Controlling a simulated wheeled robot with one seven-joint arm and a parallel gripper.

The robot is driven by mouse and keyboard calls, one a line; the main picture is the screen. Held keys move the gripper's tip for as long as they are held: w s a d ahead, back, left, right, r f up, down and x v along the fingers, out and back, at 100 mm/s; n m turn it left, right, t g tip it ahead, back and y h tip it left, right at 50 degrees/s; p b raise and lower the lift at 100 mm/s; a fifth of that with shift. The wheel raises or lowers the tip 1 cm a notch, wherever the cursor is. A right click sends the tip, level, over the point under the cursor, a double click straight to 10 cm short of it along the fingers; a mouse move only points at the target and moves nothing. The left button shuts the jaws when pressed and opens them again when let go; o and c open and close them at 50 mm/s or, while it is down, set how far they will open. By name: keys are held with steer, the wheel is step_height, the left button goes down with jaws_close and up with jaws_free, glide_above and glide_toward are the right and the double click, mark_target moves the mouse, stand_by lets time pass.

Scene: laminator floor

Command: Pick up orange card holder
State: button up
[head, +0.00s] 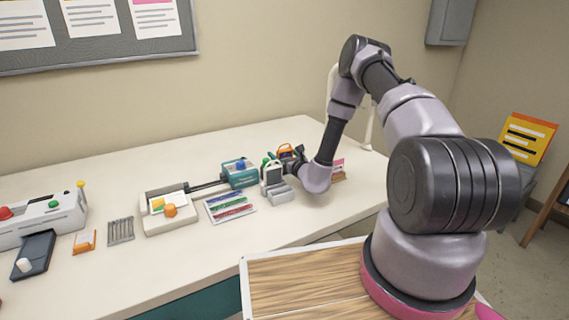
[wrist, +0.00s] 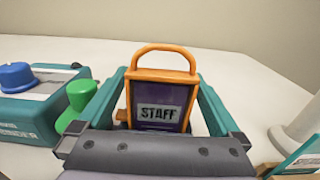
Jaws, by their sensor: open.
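The orange card holder (wrist: 161,75) stands upright in the middle of the wrist view, with a looped handle on top and a dark purple face with a STAFF label. In the head view its orange top (head: 287,148) shows beside my gripper (head: 294,160), at the back of the table; the rest is hidden. My gripper (wrist: 163,92) is open, with a teal finger on each side of the holder. I cannot tell whether either finger touches it. The holder's lower edge is hidden behind the gripper's dark body.
A teal device with a blue knob (head: 240,172) and a green knob (wrist: 81,94) stand close on the left. A white cylinder base (wrist: 297,132) is at right. The table front (head: 215,268) is clear.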

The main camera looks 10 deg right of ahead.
steer(key=shift+w+a, duration=0.15)
steer(key=shift+w, duration=0.55)
steer(key=c, duration=1.2)
steer(key=shift+o, duration=0.2)
steer(key=shift+r, duration=0.1)
step_height(320, 180, up, 10)
